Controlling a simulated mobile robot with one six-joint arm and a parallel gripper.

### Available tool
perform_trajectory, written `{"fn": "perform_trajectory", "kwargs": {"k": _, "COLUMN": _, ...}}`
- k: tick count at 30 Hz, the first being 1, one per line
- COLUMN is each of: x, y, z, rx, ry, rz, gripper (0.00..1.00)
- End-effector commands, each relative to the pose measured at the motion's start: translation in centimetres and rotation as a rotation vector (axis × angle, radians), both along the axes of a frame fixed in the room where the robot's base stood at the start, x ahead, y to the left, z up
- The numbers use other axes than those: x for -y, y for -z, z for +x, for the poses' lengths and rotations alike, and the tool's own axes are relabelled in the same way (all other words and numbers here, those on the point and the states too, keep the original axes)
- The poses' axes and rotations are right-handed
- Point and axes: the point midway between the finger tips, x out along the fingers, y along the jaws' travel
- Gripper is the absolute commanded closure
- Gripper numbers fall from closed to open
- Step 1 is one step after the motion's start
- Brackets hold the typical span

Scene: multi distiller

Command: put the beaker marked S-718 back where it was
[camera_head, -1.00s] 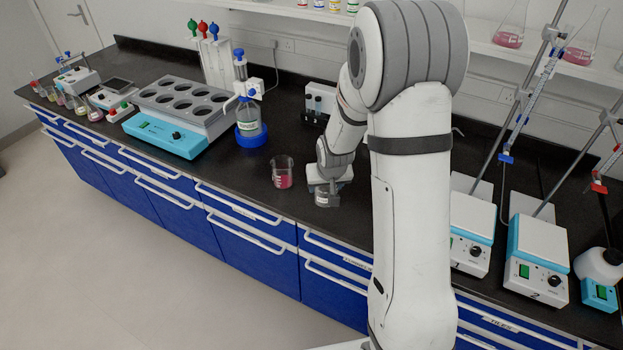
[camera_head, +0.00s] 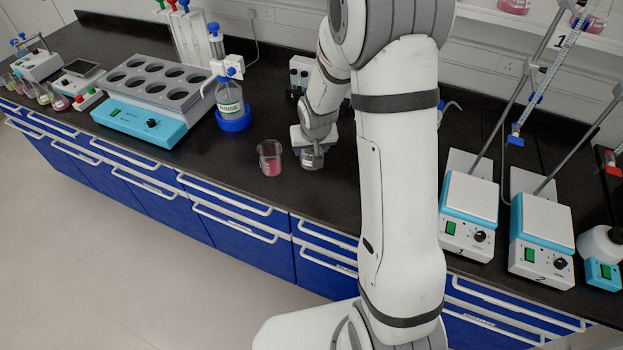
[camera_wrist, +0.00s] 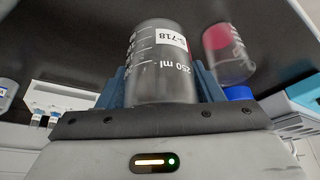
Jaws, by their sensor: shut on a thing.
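The beaker marked S-718 (camera_wrist: 158,72) is clear glass with a white label and a 250 ml mark, and it looks empty. My gripper (camera_wrist: 160,92) is shut around it, one blue-grey finger on each side. In the head view the held beaker (camera_head: 311,160) is at my gripper (camera_head: 311,148), just right of a beaker of pink liquid (camera_head: 270,160). The two beakers look slightly apart. I cannot tell whether the held beaker touches the bench.
A block with several round wells (camera_head: 160,95) is at left. Two hotplates (camera_head: 469,210) with stands are at right. Bare black bench (camera_head: 240,185) lies in front of the pink beaker.

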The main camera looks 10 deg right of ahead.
Motion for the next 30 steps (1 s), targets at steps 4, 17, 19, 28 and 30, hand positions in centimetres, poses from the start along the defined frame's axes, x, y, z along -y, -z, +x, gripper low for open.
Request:
{"fn": "perform_trajectory", "kwargs": {"k": 4, "x": -0.7, "y": 1.0, "z": 0.6, "rx": 0.007, "ry": 0.092, "rz": -0.002, "gripper": 0.74}}
{"fn": "perform_trajectory", "kwargs": {"k": 17, "x": 0.0, "y": 0.5, "z": 1.7, "rx": 0.001, "ry": 0.42, "rz": -0.002, "gripper": 0.74}}
{"fn": "perform_trajectory", "kwargs": {"k": 19, "x": 0.0, "y": 1.7, "z": 1.7, "rx": -0.002, "ry": 0.425, "rz": -0.003, "gripper": 0.74}}
{"fn": "perform_trajectory", "kwargs": {"k": 28, "x": -0.1, "y": 5.8, "z": 1.7, "rx": 0.002, "ry": 0.423, "rz": -0.002, "gripper": 0.74}}
{"fn": "perform_trajectory", "kwargs": {"k": 30, "x": -0.1, "y": 6.7, "z": 1.7, "rx": -0.001, "ry": 0.421, "rz": -0.002, "gripper": 0.74}}
